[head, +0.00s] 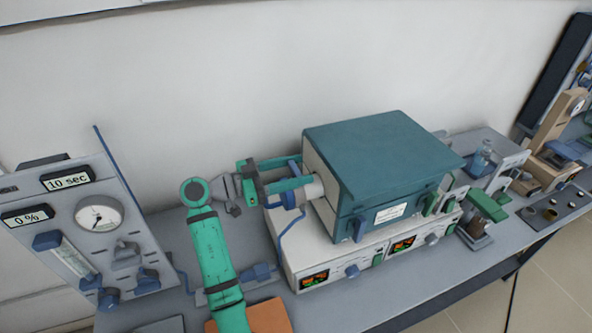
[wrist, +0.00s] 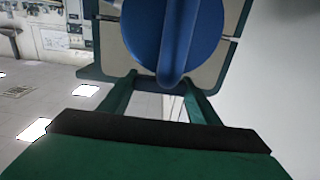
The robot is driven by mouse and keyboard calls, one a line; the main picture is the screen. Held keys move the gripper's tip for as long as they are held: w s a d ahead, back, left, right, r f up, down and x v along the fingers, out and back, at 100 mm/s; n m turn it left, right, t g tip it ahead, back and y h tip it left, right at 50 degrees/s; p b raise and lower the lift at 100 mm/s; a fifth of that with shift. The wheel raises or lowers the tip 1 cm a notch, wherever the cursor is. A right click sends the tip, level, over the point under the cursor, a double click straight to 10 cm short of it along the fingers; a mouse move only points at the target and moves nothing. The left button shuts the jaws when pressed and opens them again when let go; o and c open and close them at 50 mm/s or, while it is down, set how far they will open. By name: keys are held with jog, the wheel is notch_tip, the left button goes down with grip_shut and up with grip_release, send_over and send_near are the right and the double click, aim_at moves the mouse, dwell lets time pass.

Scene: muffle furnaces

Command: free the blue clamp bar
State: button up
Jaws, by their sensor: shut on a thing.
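The blue clamp bar (wrist: 181,40) is a long rounded bar across a blue round disc (wrist: 145,32) on the furnace's end face, in the wrist view. It runs nearly upright and its lower end reaches between my fingers. My gripper (wrist: 163,82) is shut on the bar; the exact contact is hard to see. In the head view my gripper (head: 290,176) reaches from the left to the end of the teal-topped furnace (head: 385,150). There the bar is largely hidden behind my fingers, and only blue parts show around them.
The furnace stands on a white control unit (head: 325,262) with lit displays. A blue cable (head: 283,240) hangs below my gripper. A gauge panel (head: 90,225) stands at the left. An orange pad (head: 268,315) lies in front. Wall rises close behind the bench.

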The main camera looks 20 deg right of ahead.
jog(key=shift+d+f, duration=0.1)
jog(key=o, duration=1)
jog(key=shift+o, duration=0.2)
jog(key=a, duration=0.7)
jog(key=shift+a, duration=0.4)
jog(key=shift+s+d, duration=0.15)
jog(key=shift+d, duration=0.1)
jog(key=shift+a, duration=0.3)
jog(key=shift+d, duration=0.1)
